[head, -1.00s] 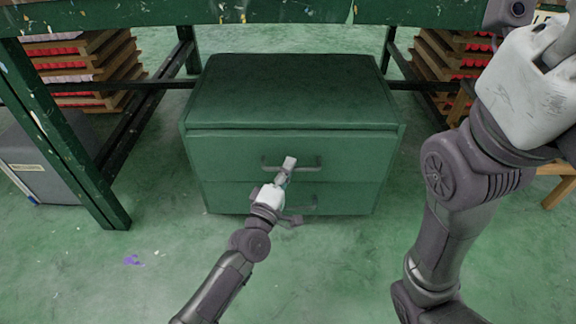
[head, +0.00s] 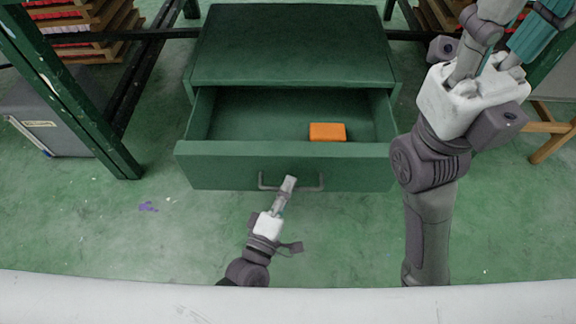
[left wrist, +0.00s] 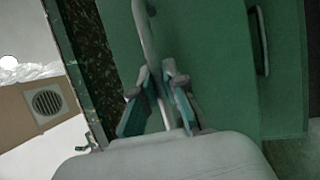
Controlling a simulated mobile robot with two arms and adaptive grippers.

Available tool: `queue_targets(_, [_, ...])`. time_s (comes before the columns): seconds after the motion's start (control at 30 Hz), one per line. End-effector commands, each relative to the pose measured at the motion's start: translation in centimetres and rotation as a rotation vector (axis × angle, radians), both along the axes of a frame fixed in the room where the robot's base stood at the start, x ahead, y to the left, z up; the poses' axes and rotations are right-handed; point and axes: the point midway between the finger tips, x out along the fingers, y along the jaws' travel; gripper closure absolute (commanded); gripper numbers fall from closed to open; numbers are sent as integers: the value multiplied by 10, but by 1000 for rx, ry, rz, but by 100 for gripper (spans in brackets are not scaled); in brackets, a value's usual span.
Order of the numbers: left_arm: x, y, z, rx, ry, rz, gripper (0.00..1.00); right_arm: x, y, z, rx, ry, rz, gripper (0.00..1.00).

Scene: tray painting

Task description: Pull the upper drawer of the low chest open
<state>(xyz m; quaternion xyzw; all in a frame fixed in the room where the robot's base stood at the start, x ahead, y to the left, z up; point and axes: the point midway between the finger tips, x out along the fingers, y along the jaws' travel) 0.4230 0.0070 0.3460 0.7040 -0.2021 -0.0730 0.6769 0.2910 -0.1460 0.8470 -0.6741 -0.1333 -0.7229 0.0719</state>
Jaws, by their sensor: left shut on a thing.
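The low green chest (head: 290,45) stands ahead with its upper drawer (head: 225,165) pulled well out. The drawer's grey bar handle (head: 312,188) is on its front. My left gripper (head: 289,184) is shut on this handle near its middle. In the left wrist view, the two fingers (left wrist: 158,88) close around the handle bar (left wrist: 146,35), beside the green drawer front (left wrist: 205,60). The lower drawer is hidden behind the upper one in the head view. My right gripper (head: 508,45) is raised at the top right, partly cut off, and its opening is unclear.
An orange block (head: 327,132) lies inside the drawer, right of its middle. A green table leg (head: 75,105) and a grey box (head: 60,130) stand at the left. A wooden stool (head: 552,125) is at the right. The floor beside the drawer is clear.

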Motion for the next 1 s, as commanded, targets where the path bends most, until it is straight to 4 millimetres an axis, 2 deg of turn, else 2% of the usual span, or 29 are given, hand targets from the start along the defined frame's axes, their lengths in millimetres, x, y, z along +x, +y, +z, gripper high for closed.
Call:
queue_targets(0.2, [-10,1,0,0,0,0,100,2,0,-2,1,12,0,60])
queue_targets(0.53, [-10,1,-1,0,0,1,100,2,0,-2,0,13,1,60])
queue_targets(0.57, [-10,1,-1,0,0,1,86,2,0,-2,0,13,1,60])
queue_targets(0.7, [-10,1,0,0,0,1,63,2,0,-2,0,13,1,60])
queue_targets(1.0, [-11,1,-1,0,0,0,63,1,0,-1,0,10,0,60])
